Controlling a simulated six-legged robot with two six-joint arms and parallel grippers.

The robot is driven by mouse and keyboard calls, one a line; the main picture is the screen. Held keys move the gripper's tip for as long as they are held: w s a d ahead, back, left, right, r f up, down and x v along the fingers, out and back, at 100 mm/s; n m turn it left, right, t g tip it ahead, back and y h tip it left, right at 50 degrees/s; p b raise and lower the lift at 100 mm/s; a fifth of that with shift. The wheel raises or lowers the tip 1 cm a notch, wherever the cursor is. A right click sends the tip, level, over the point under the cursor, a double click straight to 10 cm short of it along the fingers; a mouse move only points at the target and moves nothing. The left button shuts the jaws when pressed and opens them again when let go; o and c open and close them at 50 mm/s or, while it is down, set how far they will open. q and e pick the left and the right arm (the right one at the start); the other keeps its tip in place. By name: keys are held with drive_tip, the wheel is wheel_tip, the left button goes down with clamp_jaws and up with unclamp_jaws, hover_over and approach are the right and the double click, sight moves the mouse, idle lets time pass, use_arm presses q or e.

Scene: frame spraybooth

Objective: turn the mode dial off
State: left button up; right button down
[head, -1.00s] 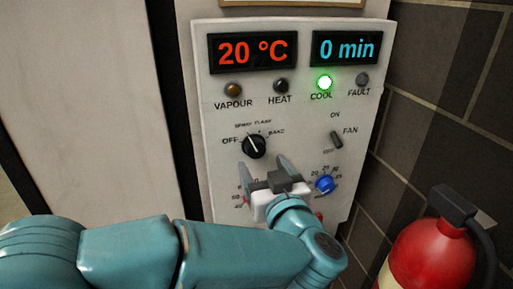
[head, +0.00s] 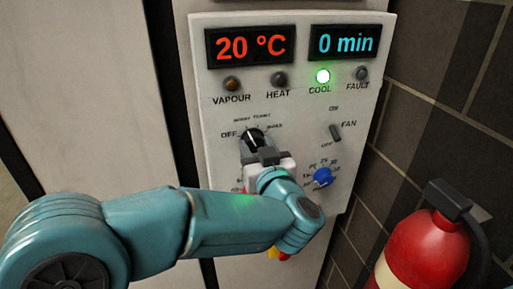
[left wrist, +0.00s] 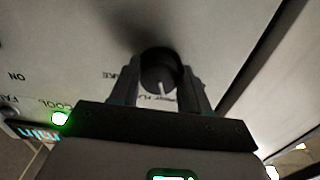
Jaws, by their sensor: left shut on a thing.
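The black mode dial (head: 255,136) is on the pale control panel, with OFF printed to its left, two small labels above and another to its right. Its white pointer faces roughly upward, toward the small labels and away from OFF. My left gripper (head: 256,148) is shut on the mode dial from below and hides its lower part. In the left wrist view, where the lettering is upside down, the dial (left wrist: 159,70) sits between the two fingers of the left gripper (left wrist: 160,82). My right gripper is not in view.
The panel (head: 305,185) also bears a fan switch (head: 335,132), a blue knob (head: 322,178), lamps with COOL lit green (head: 322,76), and displays reading 20 °C (head: 250,46) and 0 min (head: 344,42). A red extinguisher (head: 420,250) stands at right. My left arm covers the panel's lower left.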

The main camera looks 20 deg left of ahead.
use_arm(q)
drive_tip(key=n+b, duration=0.4)
drive_tip(key=shift+f, duration=0.1)
drive_tip(key=shift+r+n+b, duration=0.2)
drive_tip(key=shift+n+b, duration=1.7)
drive_tip(key=shift+n, duration=0.6)
drive_tip(key=o, duration=1.1)
drive_tip(key=shift+c, duration=0.2)
